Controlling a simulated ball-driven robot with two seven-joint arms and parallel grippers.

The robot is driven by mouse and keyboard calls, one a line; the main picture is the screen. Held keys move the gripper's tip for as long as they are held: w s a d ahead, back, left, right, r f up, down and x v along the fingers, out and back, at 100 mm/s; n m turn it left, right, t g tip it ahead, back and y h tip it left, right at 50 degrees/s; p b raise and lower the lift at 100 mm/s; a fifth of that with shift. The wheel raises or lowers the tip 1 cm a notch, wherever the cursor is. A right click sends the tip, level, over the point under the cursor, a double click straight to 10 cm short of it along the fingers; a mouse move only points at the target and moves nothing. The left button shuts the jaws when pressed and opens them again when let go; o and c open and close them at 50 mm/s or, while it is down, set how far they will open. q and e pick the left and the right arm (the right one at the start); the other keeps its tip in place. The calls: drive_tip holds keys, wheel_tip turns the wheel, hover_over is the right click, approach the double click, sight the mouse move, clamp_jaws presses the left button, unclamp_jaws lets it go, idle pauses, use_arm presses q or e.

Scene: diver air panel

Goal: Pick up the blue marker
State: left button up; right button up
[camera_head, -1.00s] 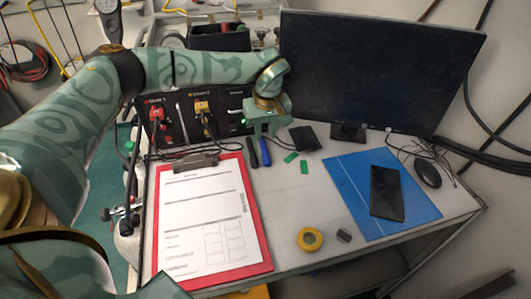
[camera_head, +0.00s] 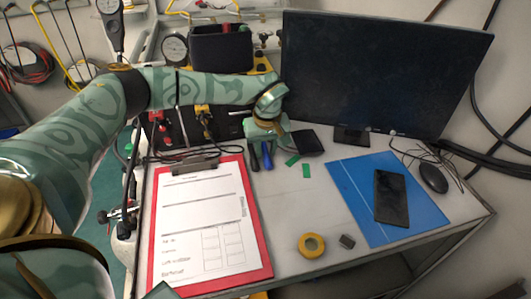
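The blue marker (camera_head: 267,156) lies on the grey table, just beyond the top right corner of the red clipboard. A dark marker (camera_head: 254,160) lies close beside it on the left. My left gripper (camera_head: 266,139) points down directly over the far ends of both markers and hides them. Its fingers are too small and hidden to tell whether they are open or shut, or whether they touch the blue marker. My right gripper is not in view.
The red clipboard (camera_head: 258,240) with paper lies at left. Green pieces (camera_head: 306,171) and a black square item (camera_head: 307,142) lie right of the markers. A monitor (camera_head: 385,70) stands behind. A yellow tape roll (camera_head: 311,245) and blue mat (camera_head: 360,222) are nearer.

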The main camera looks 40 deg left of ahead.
sight(266, 149)
use_arm(q)
clamp_jaws()
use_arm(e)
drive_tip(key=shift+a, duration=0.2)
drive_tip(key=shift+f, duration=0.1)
